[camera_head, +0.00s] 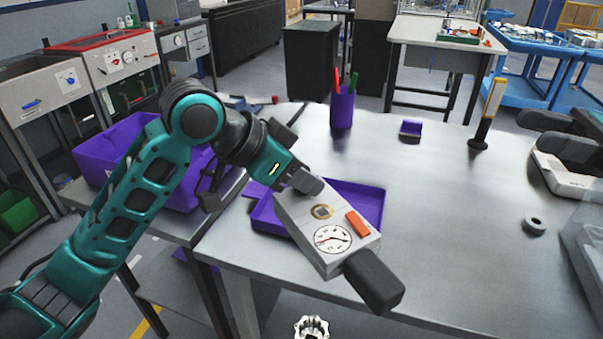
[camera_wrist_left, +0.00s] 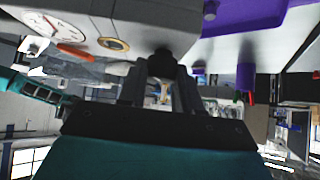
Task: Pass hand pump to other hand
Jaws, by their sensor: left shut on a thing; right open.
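The hand pump (camera_head: 312,222) is a pale grey box with a round dial, an orange button and a dark handle end. It is tilted, above the table's near left part, partly over a purple tray. My left gripper (camera_head: 302,181) is shut on its upper end. The pump also shows at the top left of the left wrist view (camera_wrist_left: 140,22), at the left gripper (camera_wrist_left: 162,70).
The purple tray (camera_head: 372,190) lies under the pump. A purple bin (camera_head: 105,158) stands left. A pen cup (camera_head: 342,108), a small purple holder (camera_head: 411,129), a yellow-black upright tool (camera_head: 487,112) and a dark ring (camera_head: 535,225) stand on the table. Its middle is clear.

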